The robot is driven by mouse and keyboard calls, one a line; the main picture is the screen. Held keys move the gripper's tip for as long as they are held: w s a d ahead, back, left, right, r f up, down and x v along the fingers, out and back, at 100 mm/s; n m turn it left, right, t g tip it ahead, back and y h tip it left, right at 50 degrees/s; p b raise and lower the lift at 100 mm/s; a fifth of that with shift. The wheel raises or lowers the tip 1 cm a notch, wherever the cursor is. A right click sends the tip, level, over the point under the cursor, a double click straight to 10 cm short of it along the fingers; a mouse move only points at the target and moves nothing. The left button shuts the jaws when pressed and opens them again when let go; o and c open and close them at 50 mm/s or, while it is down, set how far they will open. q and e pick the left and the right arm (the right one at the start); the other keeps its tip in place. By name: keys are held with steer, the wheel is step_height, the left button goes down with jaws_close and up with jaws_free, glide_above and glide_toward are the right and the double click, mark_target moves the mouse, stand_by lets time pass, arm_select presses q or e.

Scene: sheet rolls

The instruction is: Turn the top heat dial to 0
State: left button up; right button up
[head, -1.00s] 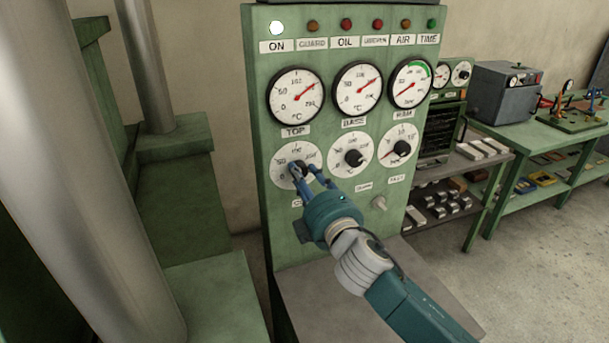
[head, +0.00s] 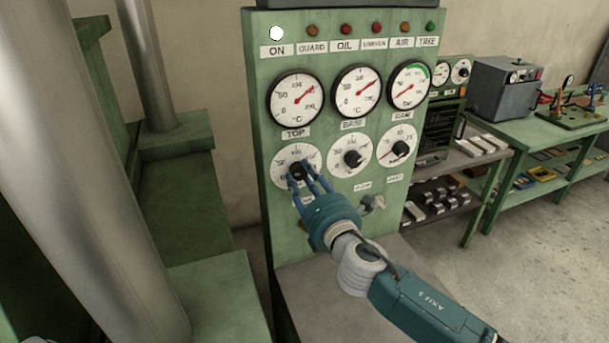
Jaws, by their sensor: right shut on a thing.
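The top heat dial (head: 284,158) is the left one in the row of three white dials on the green control panel (head: 262,110). It sits under the gauge labelled TOP (head: 295,134) and has a black knob at its middle. My right gripper (head: 302,171) is shut on that knob, its blue fingers on either side of it. The fingers hide much of the lower dial face, and I cannot read where the knob points. The TOP gauge (head: 296,99) above has a red needle pointing to the upper right. My left gripper is not in view.
Two more dials, base (head: 351,158) and a right one (head: 398,147), sit beside it. A small lever (head: 373,203) sticks out below them. A thick metal column (head: 100,170) stands at the left. Shelves with metal blocks (head: 435,205) and a green bench (head: 560,125) stand at the right.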

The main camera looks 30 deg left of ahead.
steer(key=n+p, duration=0.1)
steer(key=n, duration=0.4)
steer(key=shift+s+f+n+p, duration=0.15)
steer(key=shift+n+p, duration=0.15)
steer(key=shift+p, duration=0.05)
steer(key=shift+f+n+p, duration=0.2)
steer(key=shift+n+p, duration=0.3)
steer(key=shift+n, duration=0.9)
steer(key=shift+f+n, duration=0.2)
steer(key=shift+n, duration=0.1)
steer(key=o, duration=0.9)
steer(key=shift+o, duration=1.2)
steer(key=shift+r, duration=0.2)
steer(key=v, duration=1.2)
